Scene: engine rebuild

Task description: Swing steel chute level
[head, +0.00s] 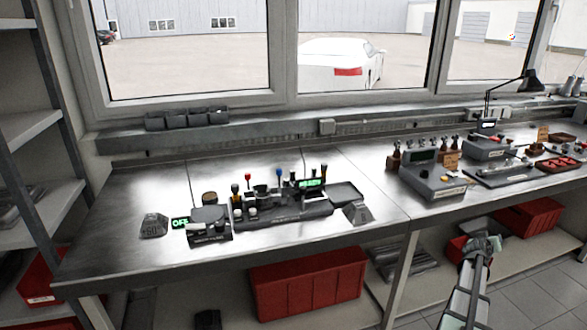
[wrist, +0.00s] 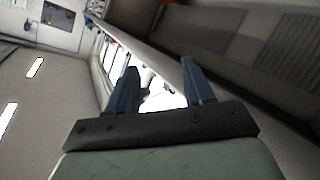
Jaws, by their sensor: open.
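I cannot pick out the steel chute for certain. On the steel bench (head: 130,190), a dark work station (head: 285,215) with several upright coloured knobs has a flat tray (head: 345,193) at its right. A grey tapered block (head: 356,213) is at its right front, and another (head: 153,226) stands farther left. All are too small to judge hinge or tilt. My gripper (head: 484,243) is at the lower right, in front of the bench and well away from the station. In the wrist view my gripper (wrist: 160,88) has its two blue fingers apart, with nothing between them.
A small unit (head: 209,230) with a green "OFF" display is at the station's left. A grey box station (head: 432,179) and a lamp (head: 528,82) are farther right. Red bins (head: 309,284) sit under the bench. The bench's left end is mostly clear.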

